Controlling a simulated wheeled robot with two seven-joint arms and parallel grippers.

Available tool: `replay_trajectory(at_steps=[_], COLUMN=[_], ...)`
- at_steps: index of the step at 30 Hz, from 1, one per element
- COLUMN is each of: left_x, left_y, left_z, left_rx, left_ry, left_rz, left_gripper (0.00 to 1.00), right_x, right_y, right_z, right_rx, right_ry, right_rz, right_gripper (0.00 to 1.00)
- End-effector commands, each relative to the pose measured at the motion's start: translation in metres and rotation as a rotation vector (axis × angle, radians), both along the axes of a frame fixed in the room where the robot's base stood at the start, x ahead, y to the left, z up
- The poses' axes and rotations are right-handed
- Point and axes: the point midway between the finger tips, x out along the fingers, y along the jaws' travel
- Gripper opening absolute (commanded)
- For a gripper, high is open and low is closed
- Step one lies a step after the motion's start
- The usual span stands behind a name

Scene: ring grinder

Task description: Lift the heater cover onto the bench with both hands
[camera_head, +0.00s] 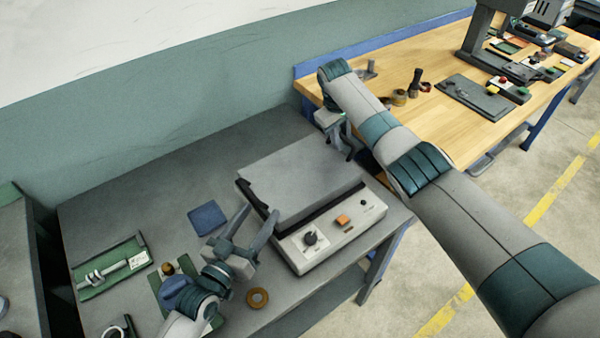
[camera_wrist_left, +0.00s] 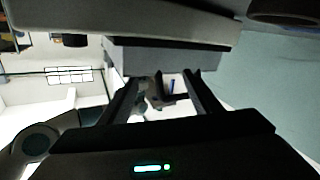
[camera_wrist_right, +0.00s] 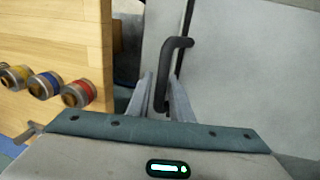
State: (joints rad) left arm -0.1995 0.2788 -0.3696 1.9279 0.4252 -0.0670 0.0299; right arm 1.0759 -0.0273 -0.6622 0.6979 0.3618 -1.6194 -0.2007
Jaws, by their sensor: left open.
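The heater (camera_head: 333,232) has a pale front panel with a dark knob, an orange switch and a small button. Its flat grey cover (camera_head: 303,178) lies on top, with a dark strip along its left edge. My left gripper (camera_head: 257,214) is open and empty beside the heater's left side; the cover (camera_wrist_left: 170,58) shows beyond its fingers in the left wrist view. My right gripper (camera_head: 341,148) is at the cover's far right side. In the right wrist view a dark bent handle (camera_wrist_right: 174,65) lies between its fingers; I cannot tell whether they press on it.
A wooden bench (camera_head: 440,120) with tools stands to the right. Free bench surface lies behind the blue pad.

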Motion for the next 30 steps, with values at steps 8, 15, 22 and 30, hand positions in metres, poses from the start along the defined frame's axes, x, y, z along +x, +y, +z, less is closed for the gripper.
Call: replay_trajectory(at_steps=[8, 15, 22, 30], left_x=[0.015, 0.016, 0.016, 0.015], left_y=[-0.008, -0.008, -0.008, -0.010], left_z=[0.000, 0.000, 0.000, -0.003], left_rx=[0.000, 0.000, 0.000, 0.001], left_ry=[0.000, 0.000, 0.001, 0.007], left_rz=[0.000, 0.000, 0.000, -0.004], left_gripper=[0.58, 0.58, 0.15, 0.00], right_x=[0.002, 0.002, 0.002, 0.001], right_y=[-0.003, -0.003, -0.003, 0.001], right_z=[-0.016, -0.017, -0.017, -0.018], right_rx=[0.000, 0.000, 0.000, 0.005], right_ry=[0.000, 0.000, 0.000, 0.002], right_rz=[0.000, 0.000, 0.000, 0.004], right_gripper=[0.20, 0.20, 0.00, 0.00])
